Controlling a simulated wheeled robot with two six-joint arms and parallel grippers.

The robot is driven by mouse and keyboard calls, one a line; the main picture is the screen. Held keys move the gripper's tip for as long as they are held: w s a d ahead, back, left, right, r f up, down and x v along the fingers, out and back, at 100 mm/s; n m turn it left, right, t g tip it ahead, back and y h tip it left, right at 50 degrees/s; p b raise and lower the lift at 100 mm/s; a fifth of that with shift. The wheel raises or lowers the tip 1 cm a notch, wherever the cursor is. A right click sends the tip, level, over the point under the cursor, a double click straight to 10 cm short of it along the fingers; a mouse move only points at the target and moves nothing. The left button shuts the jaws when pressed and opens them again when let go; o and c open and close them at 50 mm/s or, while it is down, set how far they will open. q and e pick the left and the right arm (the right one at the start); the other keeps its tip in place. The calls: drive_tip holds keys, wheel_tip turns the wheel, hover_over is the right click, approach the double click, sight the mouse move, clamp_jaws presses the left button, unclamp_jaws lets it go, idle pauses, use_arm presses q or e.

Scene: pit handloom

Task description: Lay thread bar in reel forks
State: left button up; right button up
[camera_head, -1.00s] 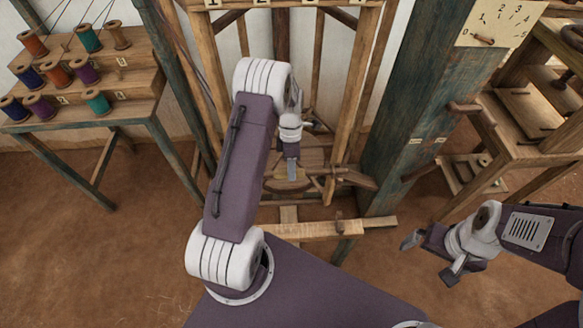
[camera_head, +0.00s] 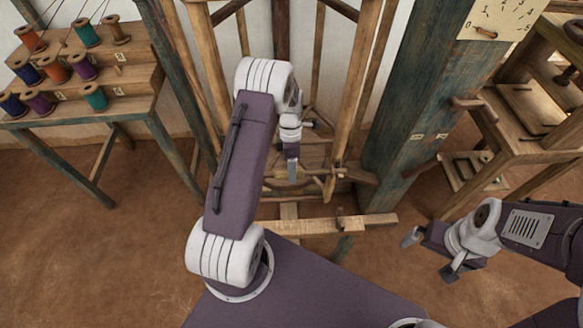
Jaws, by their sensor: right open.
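My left gripper (camera_head: 292,168) points down inside the wooden loom frame (camera_head: 356,95), in front of low wooden parts. Its fingers show edge-on as one narrow grey shape, so I cannot tell if they are open or hold something. My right gripper (camera_head: 429,256) is open and empty above the bare floor at the right. I cannot clearly pick out the thread bar or the reel forks. Small wooden pieces (camera_head: 333,183) stand just right of my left gripper, and my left arm hides part of the frame.
A stepped rack (camera_head: 130,76) with several coloured thread spools stands at the left. A thick blue-green post (camera_head: 412,105) with a paper dial (camera_head: 503,18) stands right of the frame. A wooden shelf unit (camera_head: 525,150) is at the far right. A low wooden beam (camera_head: 310,226) crosses in front.

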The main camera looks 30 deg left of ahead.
use_arm(q)
drive_tip(key=shift+r, duration=0.1)
drive_tip(key=p+v, duration=0.1)
drive_tip(key=v, duration=0.8)
